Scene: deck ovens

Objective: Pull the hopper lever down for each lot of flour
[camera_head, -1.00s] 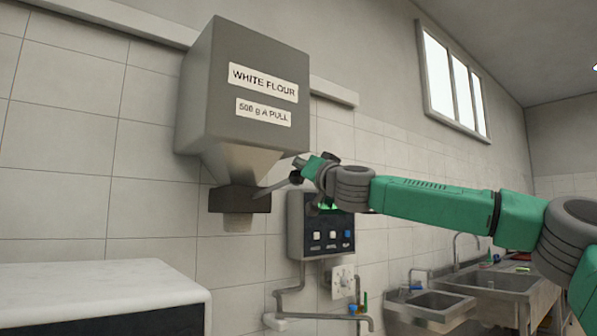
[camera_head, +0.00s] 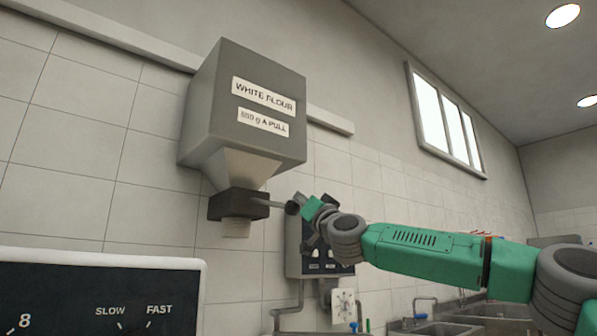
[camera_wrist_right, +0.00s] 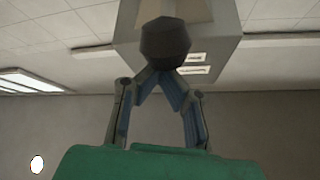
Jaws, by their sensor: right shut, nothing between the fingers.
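The grey flour hopper (camera_head: 245,105) hangs on the tiled wall, labelled "WHITE FLOUR" and "500 g A PULL". Under its cone is a dark outlet block (camera_head: 238,205) with a pale spout (camera_head: 236,228). The lever (camera_head: 268,204) sticks out to the right from this block, about level, ending in a dark knob (camera_head: 291,207). My right gripper (camera_head: 300,201) is shut and empty, its tips at the knob. In the right wrist view the knob (camera_wrist_right: 165,43) sits just beyond the closed fingertips (camera_wrist_right: 160,76); whether they touch I cannot tell. My left gripper is out of view.
A wall control box (camera_head: 309,262) is partly hidden behind my right gripper. Pipes and a socket plate (camera_head: 343,303) are below it. A dark panel (camera_head: 95,300) marked SLOW and FAST fills the lower left. Sinks (camera_head: 450,328) stand at lower right.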

